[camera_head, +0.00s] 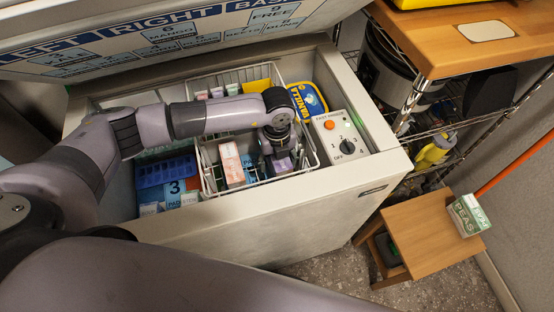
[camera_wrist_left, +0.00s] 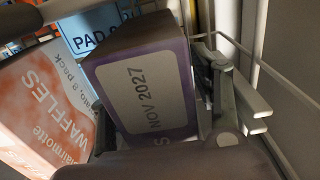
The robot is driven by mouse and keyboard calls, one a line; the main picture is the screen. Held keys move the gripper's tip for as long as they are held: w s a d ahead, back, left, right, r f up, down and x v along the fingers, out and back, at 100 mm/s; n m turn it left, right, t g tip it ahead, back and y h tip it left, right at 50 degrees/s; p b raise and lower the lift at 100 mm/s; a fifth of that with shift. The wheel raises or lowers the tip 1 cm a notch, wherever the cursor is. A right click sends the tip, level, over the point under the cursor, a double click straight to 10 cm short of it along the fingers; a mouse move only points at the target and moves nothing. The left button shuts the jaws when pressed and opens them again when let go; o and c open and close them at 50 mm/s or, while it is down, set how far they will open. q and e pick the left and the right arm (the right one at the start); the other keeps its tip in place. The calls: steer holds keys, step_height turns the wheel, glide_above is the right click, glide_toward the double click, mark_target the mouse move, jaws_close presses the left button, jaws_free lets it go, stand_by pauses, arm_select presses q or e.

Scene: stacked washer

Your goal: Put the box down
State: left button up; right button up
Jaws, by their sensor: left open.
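A purple box with a pale label reading "NOV 2027" (camera_wrist_left: 148,92) stands in a white wire basket (camera_head: 212,185) inside the open chest freezer. In the head view the box (camera_head: 283,165) shows only in part under my left gripper (camera_head: 277,145). My left gripper reaches down into the basket and is open. In the left wrist view one finger (camera_wrist_left: 222,95) is beside the box's right side, and the box lies between the fingers. Whether a finger touches it I cannot tell. My right gripper is out of view.
An orange and white waffles box (camera_wrist_left: 45,110) stands left of the purple box. A blue tray (camera_head: 165,171), a vanilla tub (camera_head: 307,101) and a dial panel (camera_head: 341,136) are also in the freezer.

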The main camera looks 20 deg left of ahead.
arm_select(q)
step_height(320, 180, up, 12)
steer(key=shift+r, duration=0.25)
stand_by(0.4)
stand_by(0.3)
